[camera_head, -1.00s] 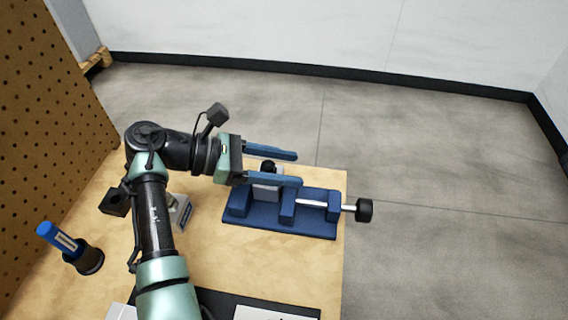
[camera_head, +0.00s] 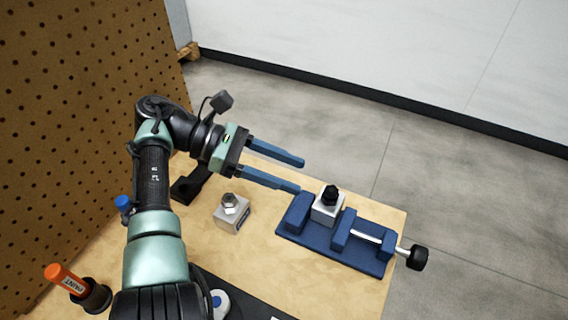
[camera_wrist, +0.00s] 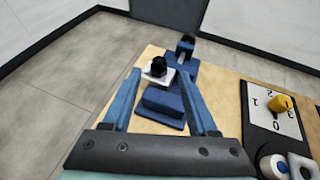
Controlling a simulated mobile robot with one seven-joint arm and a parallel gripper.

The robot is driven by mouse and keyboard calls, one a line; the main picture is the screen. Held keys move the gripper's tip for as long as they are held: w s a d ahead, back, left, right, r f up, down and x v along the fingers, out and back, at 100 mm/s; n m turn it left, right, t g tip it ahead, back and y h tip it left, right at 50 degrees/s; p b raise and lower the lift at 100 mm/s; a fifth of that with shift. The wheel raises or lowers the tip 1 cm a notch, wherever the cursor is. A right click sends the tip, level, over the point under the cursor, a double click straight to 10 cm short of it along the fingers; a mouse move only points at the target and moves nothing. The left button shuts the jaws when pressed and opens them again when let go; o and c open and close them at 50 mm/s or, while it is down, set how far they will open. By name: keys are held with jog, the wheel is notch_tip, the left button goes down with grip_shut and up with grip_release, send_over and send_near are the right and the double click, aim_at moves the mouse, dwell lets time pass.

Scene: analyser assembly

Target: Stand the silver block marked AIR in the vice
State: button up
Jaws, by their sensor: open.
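A silver block with a black knob on top (camera_head: 327,208) stands upright in the blue vice (camera_head: 372,262), between its jaws. A second silver block with a hex nut on top (camera_head: 231,214) stands on the table left of the vice, with a small dark label on its side. I cannot read AIR on either block. My gripper (camera_head: 300,176) is open and empty, its blue fingers apart from the block in the vice, to its upper left in the head view. In the wrist view the knobbed block (camera_wrist: 158,73) shows beyond and between the fingers.
A black holder (camera_head: 190,186) sits behind the second block. An orange marker (camera_head: 66,279) stands in a black cup (camera_head: 97,297) at the lower left, near the pegboard (camera_head: 80,120). In the wrist view a dial panel with a yellow knob (camera_wrist: 280,103) lies at the right.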

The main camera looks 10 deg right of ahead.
jog(key=shift+a+r, duration=0.1)
jog(key=shift+a, duration=0.05)
jog(key=w+d+r+m+t+y, duration=0.2)
jog(key=w+d+m+t, duration=0.1)
jog(key=w+t, duration=0.2)
jog(key=w+d+r+m+t+y, duration=0.1)
jog(key=w+d+r+m+t, duration=0.2)
jog(key=w+m+t, duration=0.15)
notch_tip(320, 180, up, 13)
jog(key=w+a+m+t+y, duration=0.1)
jog(key=w+m+t+y, duration=0.15)
jog(key=t, duration=0.55)
jog(key=s+a+r+m+t+y, duration=0.1)
jog(key=s+a+r+t+y, duration=0.1)
jog(key=s+r, duration=0.5)
jog(key=s+a+r+m+t+y, duration=0.2)
jog(key=s+a+r+t+y, duration=0.1)
jog(key=s+r+t, duration=0.4)
jog(key=s+a+r+m+t+y, duration=0.1)
jog(key=s+a+r+t+y, duration=0.1)
jog(key=s+a+r+t, duration=0.3)
jog(key=s+r, duration=0.4)
jog(key=r, duration=0.1)
jog(key=shift+m, duration=0.4)
jog(key=shift+a+r+y, duration=0.1)
jog(key=shift+y, duration=0.15)
